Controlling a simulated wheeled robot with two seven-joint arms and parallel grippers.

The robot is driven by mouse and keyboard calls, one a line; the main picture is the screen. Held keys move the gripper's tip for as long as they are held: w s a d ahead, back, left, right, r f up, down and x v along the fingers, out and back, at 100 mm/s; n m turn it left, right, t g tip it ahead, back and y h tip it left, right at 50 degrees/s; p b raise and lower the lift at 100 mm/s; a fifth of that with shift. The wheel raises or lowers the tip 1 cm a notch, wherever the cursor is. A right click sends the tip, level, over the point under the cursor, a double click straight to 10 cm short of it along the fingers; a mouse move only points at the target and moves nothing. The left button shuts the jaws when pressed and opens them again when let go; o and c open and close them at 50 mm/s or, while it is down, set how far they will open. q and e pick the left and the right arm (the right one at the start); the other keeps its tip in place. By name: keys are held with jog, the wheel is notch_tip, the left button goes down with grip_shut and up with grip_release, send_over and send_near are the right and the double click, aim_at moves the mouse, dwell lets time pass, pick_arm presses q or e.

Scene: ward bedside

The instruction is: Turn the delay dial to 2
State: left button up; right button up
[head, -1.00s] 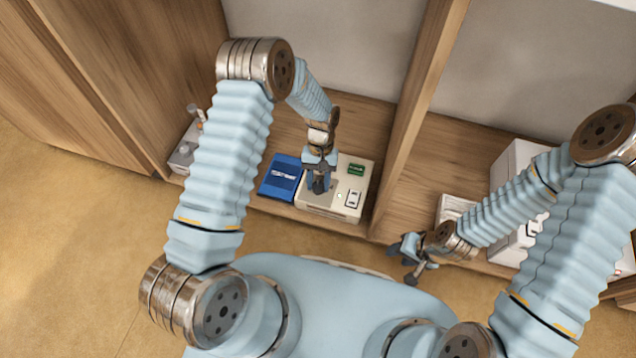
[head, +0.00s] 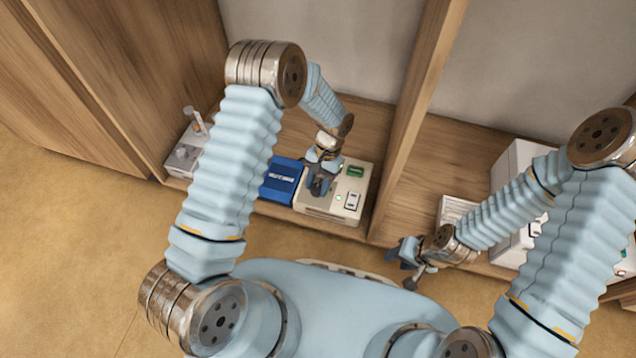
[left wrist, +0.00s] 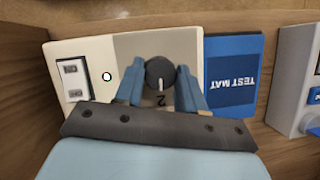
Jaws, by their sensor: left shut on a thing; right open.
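The dial (left wrist: 160,72) is a dark round knob on the grey panel of a cream box (left wrist: 75,48). Its white pointer line points at the printed 2 (left wrist: 161,100) in the left wrist view. My left gripper (left wrist: 160,84) is shut on the dial, one blue finger on each side. In the head view the left gripper (head: 317,186) is over the box (head: 330,214) and hides the dial. My right gripper (head: 408,266) is open and empty, in front of the right shelf bay.
A blue test mat (head: 280,180) lies just left of the box. A grey device (head: 186,155) stands further left. A wooden divider (head: 415,120) rises to the right of the box.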

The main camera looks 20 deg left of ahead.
pick_arm(q)
jog(key=o, duration=1)
jog(key=p+v, duration=0.1)
jog(key=v, duration=1.2)
jog(key=shift+w+r, duration=0.1)
jog(key=shift+r, duration=0.25)
jog(key=s+f+h+p, duration=0.1)
jog(key=s+f, duration=0.1)
jog(key=s, duration=0.1)
jog(key=s+f+n+t+h+p, duration=0.1)
jog(key=s+f+p, duration=0.1)
jog(key=s, duration=0.1)
jog(key=s+f+h+p, duration=0.1)
jog(key=s+f+h, duration=0.1)
jog(key=s+f, duration=0.1)
jog(key=shift+s+d+f+n+t+p, duration=0.2)
jog(key=shift+d+n+t+p, duration=0.1)
jog(key=shift+n+p, duration=0.1)
jog(key=s+n+t+p, duration=0.1)
jog(key=s, duration=0.2)
jog(key=s+n+t+h+p, duration=0.1)
jog(key=s, duration=0.3)
jog(key=s+r+n+t+p, duration=0.1)
jog(key=s, duration=0.3)
jog(key=shift+s+a+r+t+h, duration=0.1)
jog(key=shift+s+a+t+h, duration=0.05)
jog(key=shift+a+t+h, duration=0.15)
